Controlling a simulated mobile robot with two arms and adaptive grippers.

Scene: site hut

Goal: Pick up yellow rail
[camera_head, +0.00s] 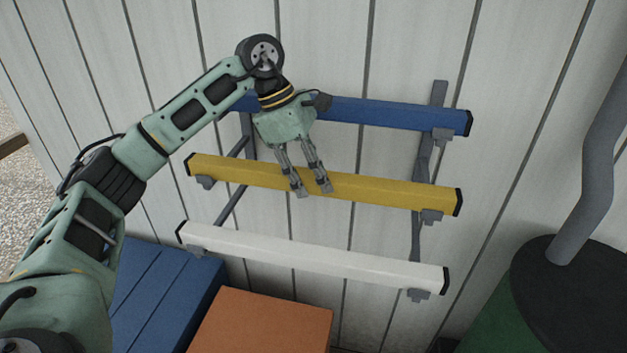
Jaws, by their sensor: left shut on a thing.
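The yellow rail (385,194) is a long square bar with black end caps. It lies across two grey wall brackets (432,215), on the middle level of a rack. My left gripper (312,191) reaches down from above and is shut on the yellow rail, a little left of the rail's middle. The fingers cover a small part of the rail. The rail still appears to sit at the brackets. My right gripper is not in the view.
A blue rail (400,114) lies above the yellow one, partly behind my left gripper. A white rail (330,262) lies below. A blue box (165,290) and an orange box (262,325) stand below left. A dark-topped green drum (575,300) with a grey pipe (590,180) stands right.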

